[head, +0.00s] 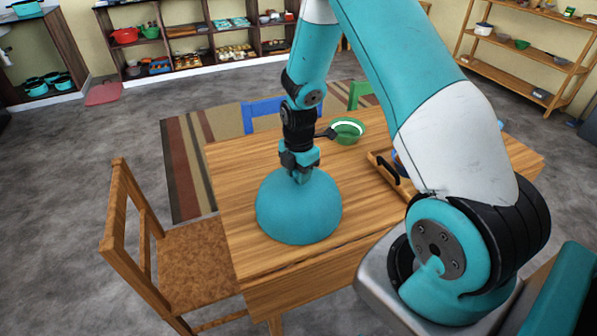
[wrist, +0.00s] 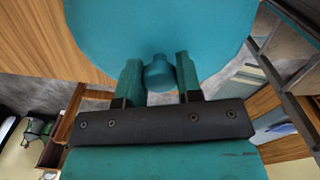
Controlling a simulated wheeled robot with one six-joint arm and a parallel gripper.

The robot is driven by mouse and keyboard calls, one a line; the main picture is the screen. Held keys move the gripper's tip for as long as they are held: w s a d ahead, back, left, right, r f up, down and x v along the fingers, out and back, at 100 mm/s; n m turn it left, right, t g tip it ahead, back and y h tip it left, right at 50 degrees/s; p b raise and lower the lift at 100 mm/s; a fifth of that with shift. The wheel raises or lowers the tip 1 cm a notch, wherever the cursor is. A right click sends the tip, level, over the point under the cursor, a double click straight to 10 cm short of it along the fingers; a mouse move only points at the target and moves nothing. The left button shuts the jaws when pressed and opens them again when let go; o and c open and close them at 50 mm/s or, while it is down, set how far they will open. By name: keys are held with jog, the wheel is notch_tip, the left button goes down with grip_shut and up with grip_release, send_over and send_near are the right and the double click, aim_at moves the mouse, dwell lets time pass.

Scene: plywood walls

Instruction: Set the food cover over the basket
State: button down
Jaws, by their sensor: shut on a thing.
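The food cover (head: 298,212) is a teal dome over the near left part of the wooden table. I cannot tell whether its rim touches the tabletop or hangs just above it. My gripper (head: 299,176) is upright above the dome and shut on its top knob. In the wrist view, the two fingers of my gripper (wrist: 158,78) stand on either side of the knob, with the dome of the food cover (wrist: 158,30) beyond. No basket shows in either view; the space under the cover is hidden.
A green bowl (head: 347,130) and a tray (head: 379,166) with a dark handle stand farther back on the table (head: 240,165). My arm hides part of the table's right side. A wooden chair (head: 190,262) is at the left. The tabletop left of the cover is clear.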

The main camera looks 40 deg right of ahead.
jog(key=shift+f, duration=0.1)
dwell(0.3)
jog(key=c, duration=0.7)
grip_release()
notch_tip(320, 180, up, 18)
jog(key=shift+f+b, duration=0.25)
jog(key=shift+b, duration=0.55)
